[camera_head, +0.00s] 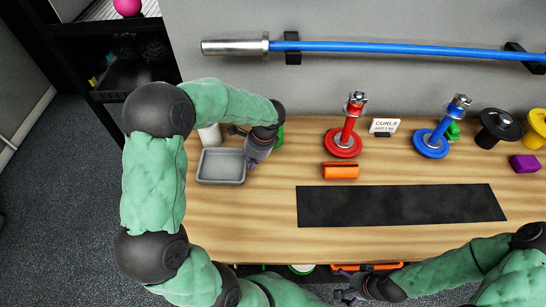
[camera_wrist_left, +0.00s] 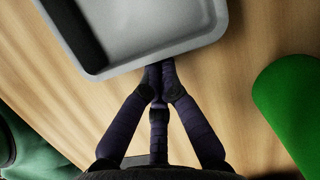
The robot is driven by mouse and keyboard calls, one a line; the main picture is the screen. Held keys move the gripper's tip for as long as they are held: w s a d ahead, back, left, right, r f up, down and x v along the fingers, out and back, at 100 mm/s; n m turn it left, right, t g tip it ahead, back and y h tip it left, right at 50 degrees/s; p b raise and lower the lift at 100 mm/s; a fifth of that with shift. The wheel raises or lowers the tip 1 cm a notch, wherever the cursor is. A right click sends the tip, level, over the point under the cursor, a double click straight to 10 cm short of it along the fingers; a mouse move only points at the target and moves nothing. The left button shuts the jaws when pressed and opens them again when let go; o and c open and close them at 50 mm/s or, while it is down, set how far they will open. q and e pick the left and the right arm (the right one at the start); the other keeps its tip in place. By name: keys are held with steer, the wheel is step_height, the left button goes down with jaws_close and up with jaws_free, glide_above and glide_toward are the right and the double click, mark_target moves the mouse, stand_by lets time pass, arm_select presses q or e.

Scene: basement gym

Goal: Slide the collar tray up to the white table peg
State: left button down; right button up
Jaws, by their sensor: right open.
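The collar tray (camera_head: 221,176) is a shallow grey rectangular tray at the left end of the wooden table. It looks empty, and its rim and corner also show in the left wrist view (camera_wrist_left: 140,52). The white table peg (camera_head: 210,137) stands just behind the tray, its top hidden by my left arm. My left gripper (camera_head: 251,164) is at the tray's right side. Its fingers are drawn together and their tips (camera_wrist_left: 160,68) meet the tray's outer edge; I see no rim between them. My right gripper (camera_head: 345,286) is open and empty at the table's front edge.
A green cylinder (camera_wrist_left: 290,105) stands right of my left gripper. Red (camera_head: 342,143) and blue (camera_head: 431,144) plate stands, an orange block (camera_head: 341,171) and a black mat (camera_head: 400,205) lie further right. A blue bar (camera_head: 400,47) hangs on the wall behind.

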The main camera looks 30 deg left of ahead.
mark_target(237, 168)
arm_select(q)
steer(key=s+a, duration=0.2)
steer(key=a, duration=0.1)
steer(key=shift+s+a+p, duration=0.2)
steer(key=shift+a+p, duration=0.05)
steer(key=shift+p, duration=0.1)
steer(key=v, duration=1.2)
